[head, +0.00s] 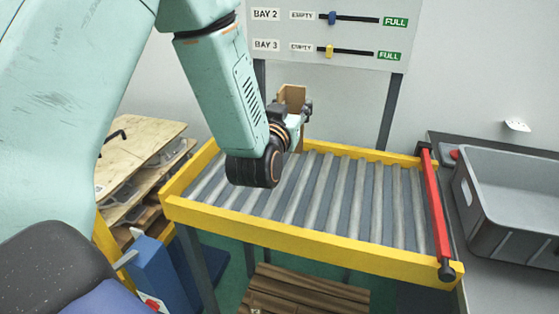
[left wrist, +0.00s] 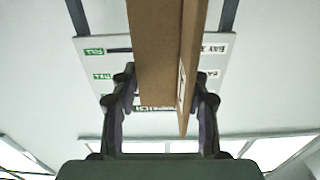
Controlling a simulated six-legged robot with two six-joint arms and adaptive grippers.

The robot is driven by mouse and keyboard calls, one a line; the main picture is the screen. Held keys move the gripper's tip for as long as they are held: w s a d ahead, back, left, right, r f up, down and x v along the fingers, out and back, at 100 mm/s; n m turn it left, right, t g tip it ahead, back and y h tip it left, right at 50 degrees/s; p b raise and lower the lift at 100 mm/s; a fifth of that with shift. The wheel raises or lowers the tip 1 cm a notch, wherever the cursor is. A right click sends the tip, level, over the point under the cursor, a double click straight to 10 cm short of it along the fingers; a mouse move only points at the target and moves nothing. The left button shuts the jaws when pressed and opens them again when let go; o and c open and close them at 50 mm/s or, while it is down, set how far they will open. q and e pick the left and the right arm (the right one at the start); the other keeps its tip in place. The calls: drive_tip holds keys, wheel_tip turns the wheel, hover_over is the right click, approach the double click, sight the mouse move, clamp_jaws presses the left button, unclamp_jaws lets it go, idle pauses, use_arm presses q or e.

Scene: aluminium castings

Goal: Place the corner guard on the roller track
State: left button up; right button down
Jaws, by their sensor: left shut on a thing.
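The corner guard (head: 292,94) is a brown, L-shaped cardboard piece. My left gripper (head: 303,112) is shut on it, and my arm partly hides both in the head view. In the left wrist view the corner guard (left wrist: 158,50) runs up out of the picture between the two fingers of the left gripper (left wrist: 165,88). The roller track (head: 330,243) has a yellow frame and grey rollers. The guard shows above the track's far left part, against the wall; I cannot tell its exact height. My right gripper is not in view.
A red bar (head: 435,205) crosses the track's right end. A grey bin (head: 510,240) stands to the right. A bay board (head: 325,30) with sliders rises behind the track. Wooden shelves (head: 140,160) stand at left. The visible rollers are bare.

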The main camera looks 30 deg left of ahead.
use_arm(q)
drive_tip(key=f, duration=0.4)
drive_tip(key=w+f+b, duration=0.1)
drive_tip(key=f, duration=0.1)
drive_tip(key=shift+a+f, duration=0.25)
drive_tip(key=shift+a, duration=0.05)
drive_tip(key=f, duration=0.2)
drive_tip(key=shift+s+d+f, duration=0.15)
drive_tip(key=shift+s+f, duration=0.15)
drive_tip(key=o, duration=0.8)
drive_tip(key=shift+w+f, duration=0.15)
drive_tip(key=shift+w, duration=0.05)
drive_tip(key=shift+c, duration=0.2)
drive_tip(key=shift+o, duration=1.9)
drive_tip(key=shift+s+d+r, duration=0.15)
drive_tip(key=shift+s+r, duration=0.25)
drive_tip(key=shift+s, duration=0.15)
drive_tip(key=v, duration=1.1)
drive_tip(key=shift+s+f+b, duration=0.2)
drive_tip(key=shift+s+b, duration=0.1)
